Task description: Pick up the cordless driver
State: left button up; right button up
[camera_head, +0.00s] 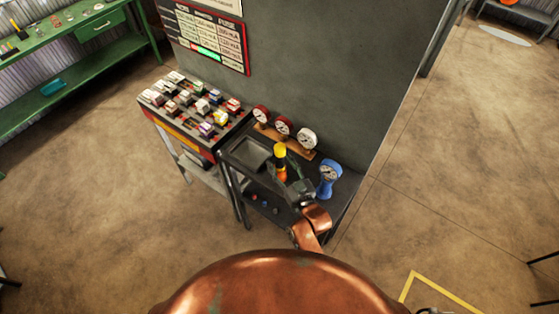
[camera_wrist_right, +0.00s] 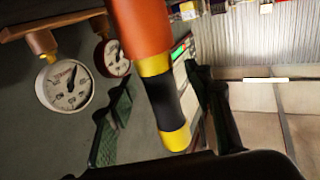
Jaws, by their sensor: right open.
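The cordless driver (camera_head: 281,152) stands roughly upright on the dark cart, with a yellow and black upper part and an orange part below. In the right wrist view the driver (camera_wrist_right: 160,95) fills the middle, its orange part at the top and its yellow end at the bottom. My right gripper (camera_head: 289,170) is open at the driver. In the right wrist view its dark green fingers (camera_wrist_right: 163,118) show on either side of the driver. I cannot tell whether either finger touches it. My left gripper is not in view.
On the cart (camera_head: 342,192), red and white gauges on a wooden stand (camera_head: 285,133) are behind the driver. A blue gauge (camera_head: 328,178) is close on the right, and a grey tray (camera_head: 249,153) is on the left. A bench with several small coloured blocks (camera_head: 190,100) adjoins the cart.

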jog(key=shift+w, duration=0.2)
jog(key=shift+c, duration=0.7)
jog(key=c, duration=1.1)
jog(key=shift+r, duration=0.1)
grip_shut()
